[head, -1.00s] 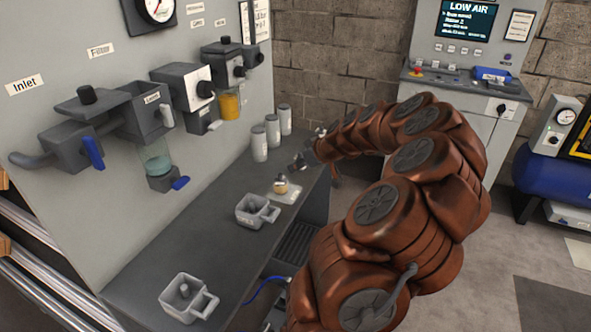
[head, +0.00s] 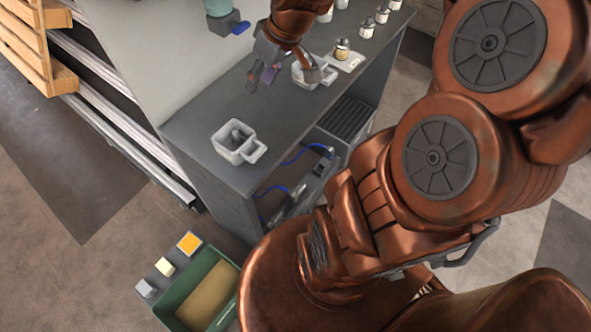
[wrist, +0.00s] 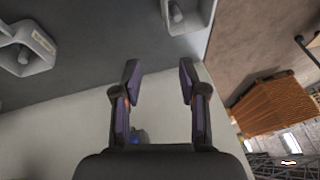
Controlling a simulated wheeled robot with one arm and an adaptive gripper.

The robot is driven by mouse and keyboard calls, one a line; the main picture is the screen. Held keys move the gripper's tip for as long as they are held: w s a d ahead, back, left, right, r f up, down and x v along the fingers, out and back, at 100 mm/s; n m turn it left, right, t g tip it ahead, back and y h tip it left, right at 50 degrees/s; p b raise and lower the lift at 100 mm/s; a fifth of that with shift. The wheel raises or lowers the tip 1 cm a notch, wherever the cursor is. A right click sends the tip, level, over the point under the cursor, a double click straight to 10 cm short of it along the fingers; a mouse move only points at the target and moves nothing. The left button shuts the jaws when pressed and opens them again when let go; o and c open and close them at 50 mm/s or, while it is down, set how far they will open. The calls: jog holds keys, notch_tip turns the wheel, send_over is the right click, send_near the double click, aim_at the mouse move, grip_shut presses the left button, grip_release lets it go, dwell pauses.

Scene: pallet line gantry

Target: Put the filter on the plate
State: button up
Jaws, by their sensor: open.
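My gripper (head: 282,78) hangs over the bench, open and empty; in the wrist view its two fingers (wrist: 159,76) stand apart with nothing between them. A small tan piece with a dark top (head: 342,47), possibly the filter, stands on a pale flat plate (head: 351,62) at the bench's right end. A grey handled cup (head: 326,74) sits beside that plate, partly hidden by my gripper. A second grey handled cup (head: 252,153), with a grey post inside, stands near the bench's front end. Two cups also show at the top of the wrist view, the left one (wrist: 38,60) labelled.
The grey bench (head: 190,125) is clear left of the near cup. Several small canisters (head: 366,27) stand at the back right. A green bin (head: 228,258) sits on the floor, with small coloured squares (head: 189,242) beside it.

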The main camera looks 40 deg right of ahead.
jog(key=s+a+f+m+g+h, duration=0.1)
jog(key=s+a, duration=0.3)
jog(key=s, duration=0.7)
jog(key=s+a+f+m+g+h, duration=0.1)
jog(key=s+a+g, duration=0.3)
jog(key=s, duration=0.7)
jog(key=shift+h, duration=0.5)
jog(key=shift+w, duration=0.1)
